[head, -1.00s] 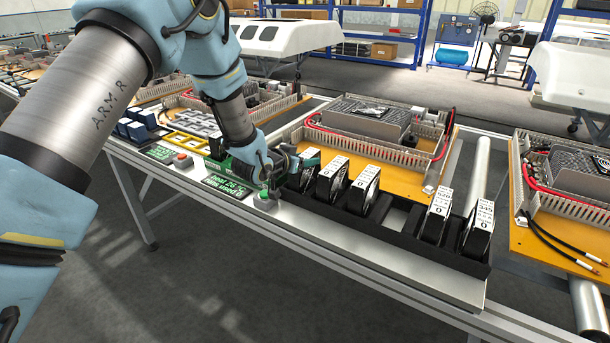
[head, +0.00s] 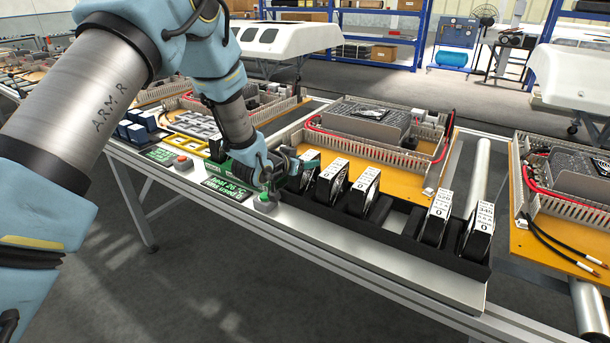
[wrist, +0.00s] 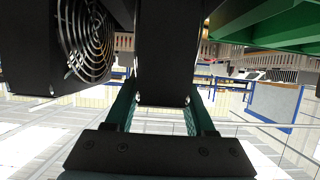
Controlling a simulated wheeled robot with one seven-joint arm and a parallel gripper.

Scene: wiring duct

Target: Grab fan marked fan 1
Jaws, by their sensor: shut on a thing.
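In the head view my gripper (head: 300,163) is at the left end of a black fan rack (head: 395,238). It is shut on the leftmost black fan (head: 303,182), whose top label is mostly covered, so its marking cannot be read. In the wrist view the gripper (wrist: 160,103) has a green finger on each side of this fan's dark body (wrist: 165,55). A neighbouring fan (wrist: 90,40) with a round grille shows beside it at left. I cannot tell whether the held fan is clear of its slot.
Several other labelled fans stand upright in the rack, the closest one (head: 331,183) just right of my gripper. One slot (head: 398,215) is empty. A green display (head: 228,186) and a green button (head: 265,200) lie in front. A duct assembly (head: 380,125) is behind.

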